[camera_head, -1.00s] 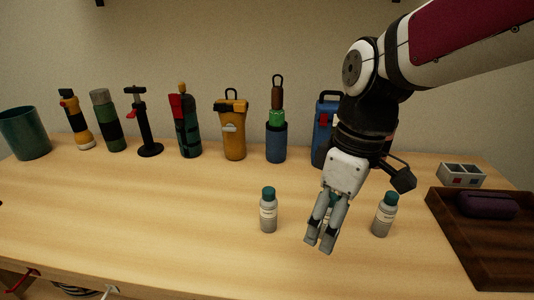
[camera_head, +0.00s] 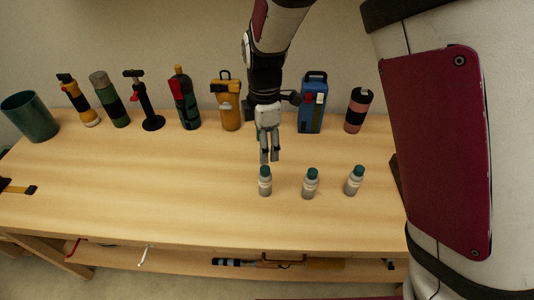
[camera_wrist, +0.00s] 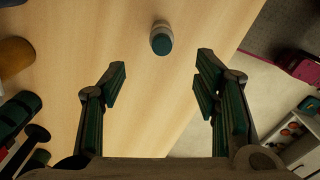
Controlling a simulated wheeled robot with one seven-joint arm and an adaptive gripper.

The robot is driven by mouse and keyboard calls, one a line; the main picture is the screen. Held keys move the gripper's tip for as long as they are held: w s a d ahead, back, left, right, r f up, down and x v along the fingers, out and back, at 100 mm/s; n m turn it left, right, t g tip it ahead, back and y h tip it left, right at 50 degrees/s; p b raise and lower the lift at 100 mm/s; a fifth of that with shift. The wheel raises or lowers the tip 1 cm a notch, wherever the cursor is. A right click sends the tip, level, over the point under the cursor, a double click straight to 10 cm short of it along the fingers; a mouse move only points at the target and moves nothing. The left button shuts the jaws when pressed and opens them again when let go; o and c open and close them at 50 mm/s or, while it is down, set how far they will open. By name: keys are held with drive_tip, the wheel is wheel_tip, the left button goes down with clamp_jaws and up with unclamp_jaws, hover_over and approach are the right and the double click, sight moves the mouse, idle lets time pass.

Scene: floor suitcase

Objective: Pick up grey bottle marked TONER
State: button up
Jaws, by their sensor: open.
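Three small grey bottles with teal caps stand upright in a row on the wooden table: a left one (camera_head: 265,187), a middle one (camera_head: 310,188) and a right one (camera_head: 354,185). Their labels are too small to read, so I cannot tell which is marked TONER. My gripper (camera_head: 270,160) points down just behind the left bottle in the head view. In the wrist view my gripper (camera_wrist: 160,72) is open and empty. One teal-capped bottle (camera_wrist: 161,40) shows beyond the fingertips, roughly centred between them and apart from them.
Several tools and flasks line the table's back, including a yellow canister (camera_head: 228,114), a blue case (camera_head: 312,108) and a pink-and-black tumbler (camera_head: 357,112). A teal bin (camera_head: 30,116) stands at the left. The table (camera_head: 150,190) is clear left of the bottles.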

sight(265, 178)
drive_tip(key=shift+a+f, duration=0.1)
drive_tip(key=shift+f, duration=0.25)
wheel_tip(265, 178, down, 8)
drive_tip(key=shift+r, duration=0.15)
drive_tip(key=shift+s+f+p, duration=0.15)
drive_tip(key=shift+f+p, duration=0.15)
drive_tip(key=shift+f, duration=2.45)
drive_tip(key=c, duration=1.3)
